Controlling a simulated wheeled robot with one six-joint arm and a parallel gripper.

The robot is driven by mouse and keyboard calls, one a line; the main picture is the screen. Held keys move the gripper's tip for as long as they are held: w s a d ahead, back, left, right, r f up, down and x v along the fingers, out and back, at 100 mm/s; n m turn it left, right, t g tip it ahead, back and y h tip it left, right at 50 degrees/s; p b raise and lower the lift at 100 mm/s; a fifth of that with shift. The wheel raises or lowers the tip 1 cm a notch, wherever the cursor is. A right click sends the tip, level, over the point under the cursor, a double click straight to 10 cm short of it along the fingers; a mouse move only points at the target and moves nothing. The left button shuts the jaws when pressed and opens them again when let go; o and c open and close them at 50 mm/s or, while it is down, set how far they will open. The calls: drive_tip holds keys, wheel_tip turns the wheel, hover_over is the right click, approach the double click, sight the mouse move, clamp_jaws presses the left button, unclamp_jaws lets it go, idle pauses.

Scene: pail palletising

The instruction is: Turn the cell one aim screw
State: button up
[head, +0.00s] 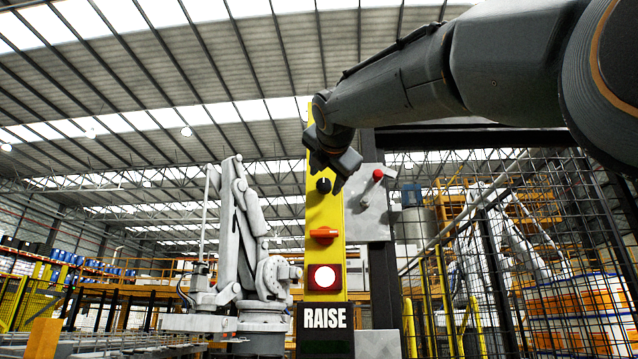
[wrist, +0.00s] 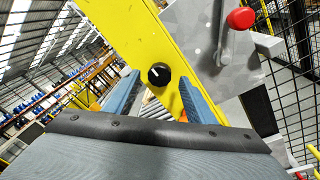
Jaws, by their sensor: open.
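The aim screw appears to be the small black knob (head: 323,185) with a white mark, on the upper part of the yellow post (head: 325,215). In the wrist view the knob (wrist: 159,75) sits between my two blue-grey fingers, its white mark pointing up and to the left. My gripper (head: 330,172) is open, just above and in front of the knob in the head view. In the wrist view the fingers (wrist: 160,85) stand apart on either side of it. I see no contact with the knob, but depth is hard to judge.
Below the knob are an orange handle (head: 323,233), a lit lamp in a red frame (head: 324,279) and a RAISE sign (head: 325,319). A grey plate with a red-knobbed lever (head: 377,175) is close on the right. Mesh fencing (head: 500,250) stands right; a white robot arm (head: 245,240) left.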

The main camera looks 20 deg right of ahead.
sight(324, 187)
drive_tip(key=shift+w+d+p, duration=0.15)
drive_tip(key=shift+w+p, duration=0.05)
drive_tip(key=shift+w, duration=0.55)
drive_tip(key=shift+w+d+p, duration=0.1)
drive_tip(key=shift+w+p, duration=0.1)
drive_tip(key=shift+w, duration=0.5)
drive_tip(key=shift+c, duration=0.4)
